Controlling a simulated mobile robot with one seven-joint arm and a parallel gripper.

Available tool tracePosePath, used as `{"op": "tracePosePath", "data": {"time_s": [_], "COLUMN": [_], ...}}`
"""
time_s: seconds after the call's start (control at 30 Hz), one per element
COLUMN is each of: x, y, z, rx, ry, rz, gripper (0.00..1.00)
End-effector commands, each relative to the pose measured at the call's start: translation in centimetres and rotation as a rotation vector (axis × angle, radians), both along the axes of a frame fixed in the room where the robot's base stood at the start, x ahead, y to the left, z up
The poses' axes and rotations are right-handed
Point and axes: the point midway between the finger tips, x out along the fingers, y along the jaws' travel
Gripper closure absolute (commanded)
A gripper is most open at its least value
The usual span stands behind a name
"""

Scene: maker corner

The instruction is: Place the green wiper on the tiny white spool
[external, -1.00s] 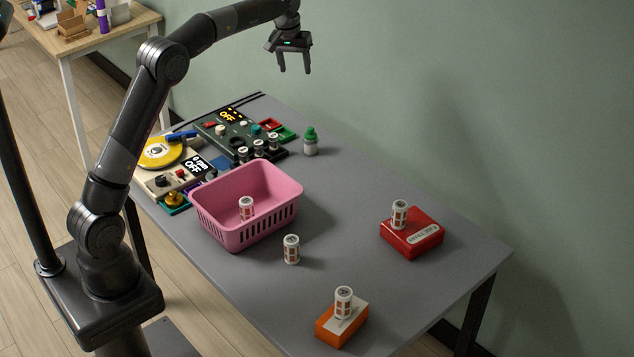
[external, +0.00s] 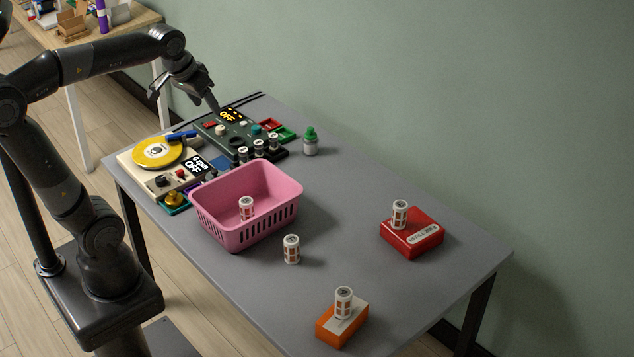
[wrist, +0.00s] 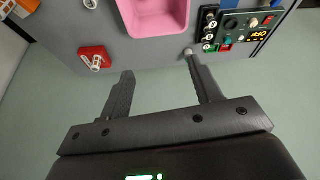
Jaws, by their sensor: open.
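No thing is plainly a green wiper. A small white piece with a green top (external: 310,142) stands upright near the table's wall-side edge; I cannot tell whether it is the wiper, a spool, or both. Several white cylinders with brown windows look like spools: one on the bare table (external: 291,249), one on a red box (external: 399,214), one on an orange box (external: 343,302), one in the pink basket (external: 246,208). Which is the tiny one is unclear. My gripper (external: 185,102) is open and empty above the table's far left end; its spread fingers (wrist: 159,64) show in the wrist view.
The pink basket (external: 228,239) stands mid-table. A dark control panel (external: 222,143) with several small cylinders and a yellow turntable (external: 159,152) fill the far left end. The red box (external: 412,243) and orange box (external: 326,335) are at the near right. The table between them is clear.

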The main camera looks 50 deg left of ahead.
Motion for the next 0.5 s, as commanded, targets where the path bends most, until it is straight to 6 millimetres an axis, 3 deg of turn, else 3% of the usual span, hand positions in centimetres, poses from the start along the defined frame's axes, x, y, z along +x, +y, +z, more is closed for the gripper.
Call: {"op": "tracePosePath", "data": {"time_s": [0.03,0.2,0.33,0.5], "x": [-2.0,-7.2,-9.7,-11.1], "y": [-0.3,-0.8,-1.0,-1.2], "z": [-0.8,-3.9,-5.9,-7.1], "rx": [0.007,0.032,0.047,0.056], "ry": [-0.014,-0.051,-0.07,-0.082], "rz": [-0.019,-0.077,-0.108,-0.126], "gripper": [0.42,0.42,0.42,0.42]}}
